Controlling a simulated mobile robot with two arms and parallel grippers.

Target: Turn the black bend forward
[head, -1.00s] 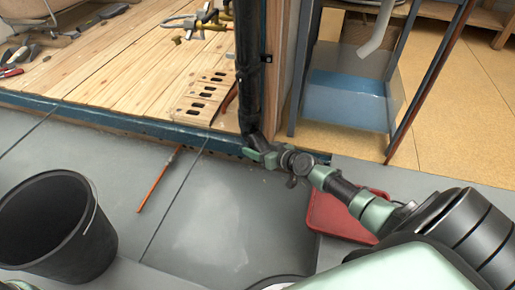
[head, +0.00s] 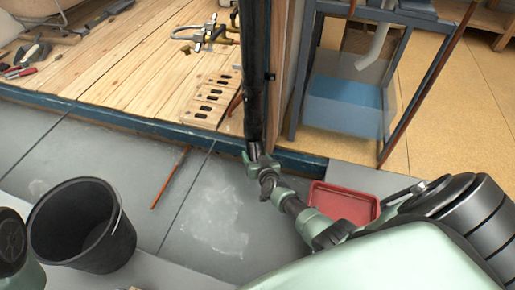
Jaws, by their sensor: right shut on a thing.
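The black bend (head: 254,150) is at the foot of the black downpipe (head: 252,80), near the corner of the wooden booth floor. Only a small dark part of it shows, because my right gripper covers most of it. My right gripper (head: 257,160) is shut on the bend, with its arm coming in from the lower right. The exact direction of the bend's outlet cannot be told. My left gripper is out of view; only a part of my left arm shows at the lower left edge.
A black bucket (head: 82,228) stands at the lower left. A red tray (head: 345,203) lies on the grey floor just beyond my right arm. An orange rod (head: 170,178) lies left of the gripper. A perforated brick (head: 212,100) rests on the planks. A blue-grey frame (head: 385,100) stands right.

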